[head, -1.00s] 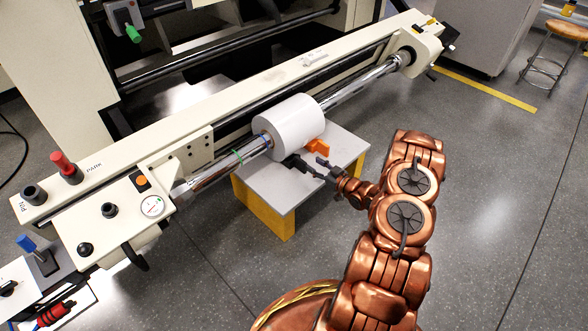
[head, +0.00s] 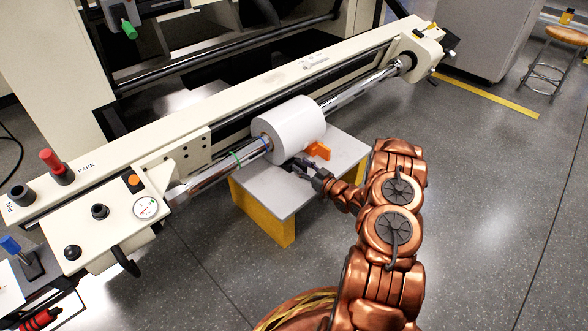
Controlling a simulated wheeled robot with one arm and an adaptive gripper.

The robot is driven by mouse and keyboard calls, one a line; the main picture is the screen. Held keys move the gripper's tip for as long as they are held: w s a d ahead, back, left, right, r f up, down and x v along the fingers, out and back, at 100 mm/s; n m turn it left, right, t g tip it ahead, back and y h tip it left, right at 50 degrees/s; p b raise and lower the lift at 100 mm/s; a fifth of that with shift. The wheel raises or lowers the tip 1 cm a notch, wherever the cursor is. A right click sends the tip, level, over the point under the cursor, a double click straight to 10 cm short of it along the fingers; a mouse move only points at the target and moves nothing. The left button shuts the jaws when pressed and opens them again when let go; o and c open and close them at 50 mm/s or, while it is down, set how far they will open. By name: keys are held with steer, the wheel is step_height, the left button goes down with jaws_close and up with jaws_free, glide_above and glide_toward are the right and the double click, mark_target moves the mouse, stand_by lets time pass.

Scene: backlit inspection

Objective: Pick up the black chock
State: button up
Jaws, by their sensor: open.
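The black chock (head: 289,165) is a small dark piece on the grey top of the low stand, against the front underside of the white roll. It shows only in part, because my gripper (head: 305,170) is right at it, on its right side. My gripper is dark, reaches in low over the stand from the right, and is open. The fingers and the chock blend together at this size, so I cannot tell whether they touch.
The white roll (head: 290,128) sits on a shiny shaft above the stand (head: 270,195), which has yellow sides. An orange chock (head: 318,150) lies just behind my gripper, by the roll's right end. A long cream machine beam (head: 210,115) runs behind.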

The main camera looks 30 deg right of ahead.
steer(key=shift+w+a, duration=0.1)
steer(key=shift+w, duration=0.25)
jaws_close()
stand_by(0.3)
